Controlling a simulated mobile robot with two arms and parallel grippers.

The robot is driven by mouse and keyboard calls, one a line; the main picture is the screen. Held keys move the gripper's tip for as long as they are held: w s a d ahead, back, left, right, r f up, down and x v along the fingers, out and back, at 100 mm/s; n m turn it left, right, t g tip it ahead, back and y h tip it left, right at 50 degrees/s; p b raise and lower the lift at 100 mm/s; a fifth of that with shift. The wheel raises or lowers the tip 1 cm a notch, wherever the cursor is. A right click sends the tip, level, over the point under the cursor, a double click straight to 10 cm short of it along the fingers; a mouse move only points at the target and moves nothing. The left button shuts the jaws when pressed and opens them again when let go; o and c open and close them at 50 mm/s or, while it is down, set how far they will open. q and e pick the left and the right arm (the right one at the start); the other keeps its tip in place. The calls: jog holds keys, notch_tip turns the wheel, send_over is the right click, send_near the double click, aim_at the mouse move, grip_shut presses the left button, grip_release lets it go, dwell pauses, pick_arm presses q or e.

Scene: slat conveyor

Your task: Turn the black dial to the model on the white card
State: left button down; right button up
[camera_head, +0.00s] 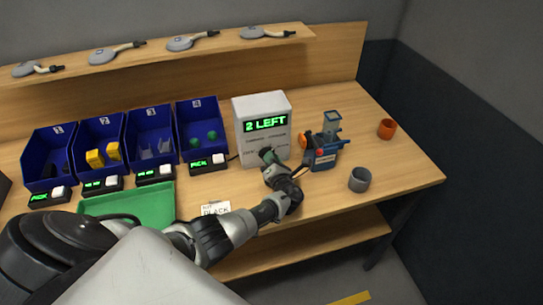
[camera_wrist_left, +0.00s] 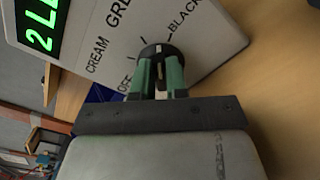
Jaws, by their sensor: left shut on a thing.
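My left gripper (camera_wrist_left: 159,75) is shut on the dial, one green finger on each side. Where the dial's mark points I cannot tell for sure. In the head view the box (camera_head: 281,103) stands on the bench with a green "2 LEFT" display, and my left gripper (camera_head: 267,156) is at its lower front, hiding the dial. The white card (camera_head: 216,208) lies at the bench's front and reads BLACK.
Blue bins (camera_head: 151,133) with small buttoned displays stand left of the box, behind a green tray (camera_head: 130,200). A blue device (camera_head: 323,150), a grey cup (camera_head: 360,179) and an orange cup (camera_head: 386,129) stand to the right. The bench's right end is otherwise clear.

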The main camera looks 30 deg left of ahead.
pick_arm(q)
jog(key=m+p, duration=0.1)
jog(key=m, duration=0.2)
jog(key=shift+f, duration=0.15)
jog(key=shift+m, duration=0.4)
jog(key=shift+f, duration=0.1)
jog(key=c, duration=1.1)
grip_release()
jog(key=shift+d, duration=0.1)
jog(key=shift+c, duration=0.2)
jog(key=shift+d, duration=0.1)
jog(key=p+v, duration=0.1)
jog(key=v, duration=0.9)
jog(key=shift+s+d, duration=0.15)
jog(key=shift+s, duration=0.1)
